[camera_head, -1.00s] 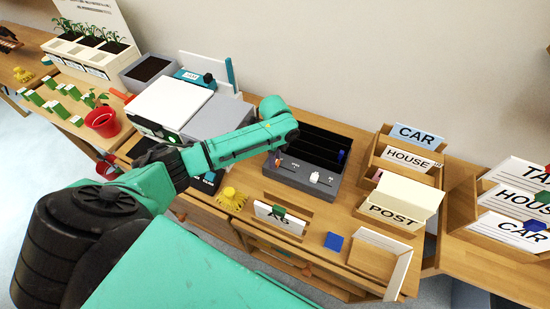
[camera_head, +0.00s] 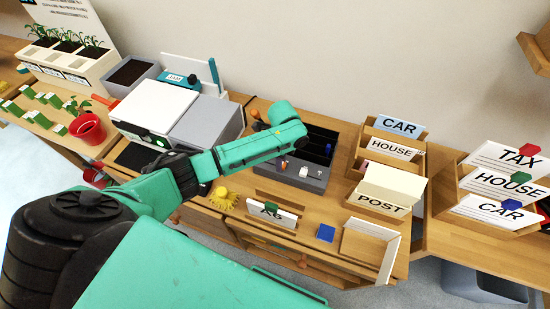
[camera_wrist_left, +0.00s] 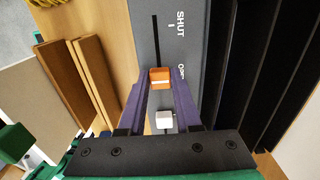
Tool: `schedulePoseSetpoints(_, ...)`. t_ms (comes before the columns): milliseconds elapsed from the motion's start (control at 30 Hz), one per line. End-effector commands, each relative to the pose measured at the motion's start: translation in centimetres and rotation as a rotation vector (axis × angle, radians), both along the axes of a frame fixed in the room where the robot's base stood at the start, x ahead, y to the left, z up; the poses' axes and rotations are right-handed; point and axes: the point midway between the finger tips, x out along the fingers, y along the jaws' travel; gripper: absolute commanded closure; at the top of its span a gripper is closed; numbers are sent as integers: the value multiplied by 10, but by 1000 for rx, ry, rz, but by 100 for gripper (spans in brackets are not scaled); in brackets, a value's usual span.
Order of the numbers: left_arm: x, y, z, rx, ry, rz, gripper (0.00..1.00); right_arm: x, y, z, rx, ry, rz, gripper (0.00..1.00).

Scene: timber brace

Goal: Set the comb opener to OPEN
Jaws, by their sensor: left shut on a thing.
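The comb opener's orange knob (camera_wrist_left: 160,77) sits on a slotted grey panel (camera_wrist_left: 148,28) marked SHUT and OPEN. In the left wrist view it is beside the partly covered OPEN mark, away from SHUT. My left gripper (camera_wrist_left: 160,82) is shut on the knob, with a purple finger on each side. A white knob (camera_wrist_left: 164,119) lies nearer my palm, between the fingers. In the head view the orange knob (camera_head: 284,164) and white knob (camera_head: 303,171) show on the dark machine (camera_head: 312,182); my left arm covers part of it. My right gripper is not in view.
Card racks with CAR, HOUSE and POST (camera_head: 385,202) stand right of the machine. A grey-white device (camera_head: 208,122) stands to its left. A blue block (camera_head: 326,233), an upright card (camera_head: 272,212) and a yellow object (camera_head: 222,198) lie in front.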

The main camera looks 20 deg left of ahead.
Motion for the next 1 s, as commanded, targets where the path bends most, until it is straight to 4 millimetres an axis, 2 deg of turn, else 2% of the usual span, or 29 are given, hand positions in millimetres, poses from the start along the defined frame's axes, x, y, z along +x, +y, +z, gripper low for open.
schedulePoseSetpoints(133, 1, -4, 1, -13, -5, -2, 100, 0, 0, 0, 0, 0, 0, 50)
schedulePoseSetpoints(167, 1, -5, 1, -13, -5, -3, 56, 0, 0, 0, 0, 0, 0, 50)
schedulePoseSetpoints(200, 1, -5, 1, -13, -4, -3, 41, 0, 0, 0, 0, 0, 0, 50)
schedulePoseSetpoints(233, 1, -4, 1, -12, -4, -3, 38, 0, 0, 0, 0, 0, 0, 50)
schedulePoseSetpoints(533, 0, -2, 1, -7, -1, -1, 38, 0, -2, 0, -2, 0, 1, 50)
schedulePoseSetpoints(667, 1, -2, 10, -7, -2, -1, 38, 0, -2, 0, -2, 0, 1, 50)
schedulePoseSetpoints(767, 1, -2, 30, -8, -6, -2, 38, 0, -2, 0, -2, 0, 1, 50)
schedulePoseSetpoints(1000, 2, -4, 100, -9, -9, -4, 38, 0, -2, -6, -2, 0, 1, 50)
